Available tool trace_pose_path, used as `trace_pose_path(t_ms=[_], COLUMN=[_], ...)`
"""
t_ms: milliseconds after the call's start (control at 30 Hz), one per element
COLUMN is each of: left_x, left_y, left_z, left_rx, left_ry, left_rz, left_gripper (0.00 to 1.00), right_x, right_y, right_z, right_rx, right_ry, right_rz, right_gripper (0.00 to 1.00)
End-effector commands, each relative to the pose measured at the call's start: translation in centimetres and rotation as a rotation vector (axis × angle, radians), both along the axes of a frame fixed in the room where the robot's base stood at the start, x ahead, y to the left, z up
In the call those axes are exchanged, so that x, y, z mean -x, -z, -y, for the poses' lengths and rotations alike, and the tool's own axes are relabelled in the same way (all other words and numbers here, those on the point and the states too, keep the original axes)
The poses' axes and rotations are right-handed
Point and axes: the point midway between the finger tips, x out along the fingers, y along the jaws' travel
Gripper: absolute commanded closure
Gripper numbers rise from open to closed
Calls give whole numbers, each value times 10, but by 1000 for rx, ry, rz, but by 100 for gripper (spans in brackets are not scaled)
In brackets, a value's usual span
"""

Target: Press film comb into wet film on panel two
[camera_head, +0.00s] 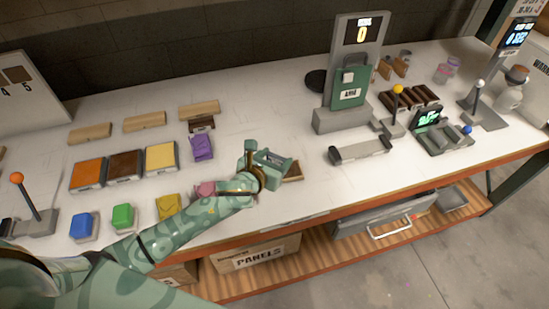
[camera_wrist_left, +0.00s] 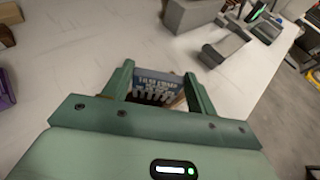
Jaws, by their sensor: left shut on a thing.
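My left gripper (camera_head: 274,167) reaches over the front middle of the white table. In the left wrist view, my left gripper (camera_wrist_left: 158,85) is shut on the grey film comb (camera_wrist_left: 153,86), whose pale teeth-like marks show between the fingers. A small brown panel (camera_head: 294,172) lies by the gripper near the table's front edge, partly hidden by it. I cannot tell whether the comb touches it. An orange panel (camera_head: 87,174), a dark brown panel (camera_head: 125,165) and a yellow panel (camera_head: 160,157) lie at left; none shows a readable number. My right gripper is out of view.
A purple pouch (camera_head: 201,147) and blue (camera_head: 84,225) and green (camera_head: 123,217) blocks lie left. The table (camera_head: 255,110) behind the gripper is clear.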

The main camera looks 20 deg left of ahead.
Motion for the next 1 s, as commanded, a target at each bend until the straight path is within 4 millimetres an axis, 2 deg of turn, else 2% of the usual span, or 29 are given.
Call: trace_pose_path(t_ms=[1000], left_x=[0], left_y=[10], left_z=[0], left_rx=[0], left_ry=[0], left_rz=[0], left_gripper=[65], right_x=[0], right_y=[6], right_z=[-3], right_rx=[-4], right_ry=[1], right_rz=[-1], right_gripper=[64])
